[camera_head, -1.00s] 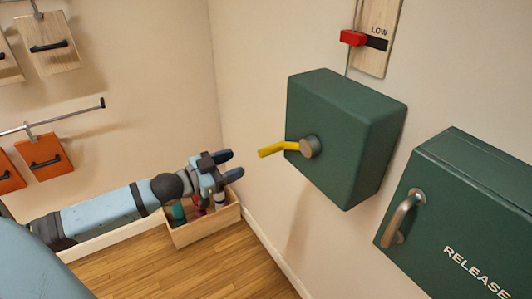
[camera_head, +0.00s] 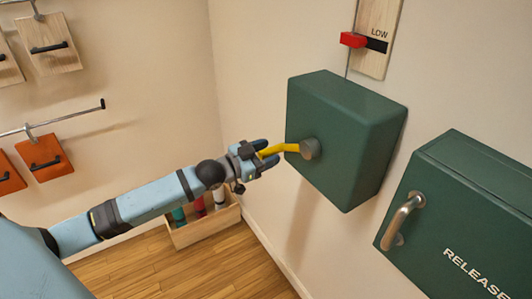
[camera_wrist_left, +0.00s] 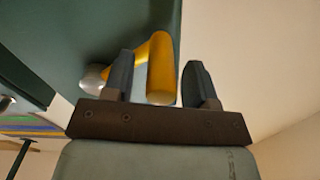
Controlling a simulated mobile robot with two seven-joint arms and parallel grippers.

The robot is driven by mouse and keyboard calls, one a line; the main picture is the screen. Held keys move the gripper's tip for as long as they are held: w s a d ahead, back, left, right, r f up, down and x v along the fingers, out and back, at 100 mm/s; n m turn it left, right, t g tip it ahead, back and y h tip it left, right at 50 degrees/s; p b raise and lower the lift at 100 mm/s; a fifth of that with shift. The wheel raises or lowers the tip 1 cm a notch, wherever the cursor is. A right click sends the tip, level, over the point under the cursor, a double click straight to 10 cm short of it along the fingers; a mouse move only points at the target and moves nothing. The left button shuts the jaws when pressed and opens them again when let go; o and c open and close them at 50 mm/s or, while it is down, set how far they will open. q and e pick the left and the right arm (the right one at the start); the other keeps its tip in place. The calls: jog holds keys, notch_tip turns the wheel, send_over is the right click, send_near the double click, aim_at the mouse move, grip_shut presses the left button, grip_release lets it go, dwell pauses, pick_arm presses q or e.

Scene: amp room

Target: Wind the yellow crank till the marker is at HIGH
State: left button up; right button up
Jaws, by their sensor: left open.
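The yellow crank (camera_head: 284,149) sticks out to the left from a round metal hub (camera_head: 310,148) on the dark green box (camera_head: 345,140). The red marker (camera_head: 353,40) stands beside the word LOW on the wooden scale board (camera_head: 372,62); no HIGH label is in view. My left gripper (camera_head: 264,158) is open at the crank's free end. In the left wrist view the crank's handle (camera_wrist_left: 161,70) stands between the two open fingers (camera_wrist_left: 162,88), with gaps on both sides. My right gripper is not in view.
A second green box (camera_head: 470,215) with a metal handle (camera_head: 403,218) and the word RELEASE is on the wall at right. A wooden crate (camera_head: 205,231) with several coloured items stands on the floor below my left arm. Tags hang on rails at left.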

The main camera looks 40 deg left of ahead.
pick_arm(q)
jog(key=shift+c, duration=0.4)
grip_shut()
jog(key=shift+w+a+r, duration=0.1)
jog(key=shift+a+r, duration=0.05)
jog(key=shift+r, duration=0.15)
jog(key=shift+a+r+m+p, duration=0.2)
jog(key=shift+r+m+p, duration=0.4)
jog(key=shift+m+p, duration=0.15)
jog(key=s+d+r+m+p, duration=0.1)
jog(key=d+r+m+p, duration=0.1)
jog(key=r+m+p, duration=0.4)
jog(key=s+d+r+m+p, duration=0.1)
jog(key=d+r+m+p, duration=0.2)
jog(key=r+m, duration=0.6)
jog(key=shift+d+m+p, duration=0.25)
jog(key=shift+m+p, duration=0.9)
jog(key=shift+p, duration=0.25)
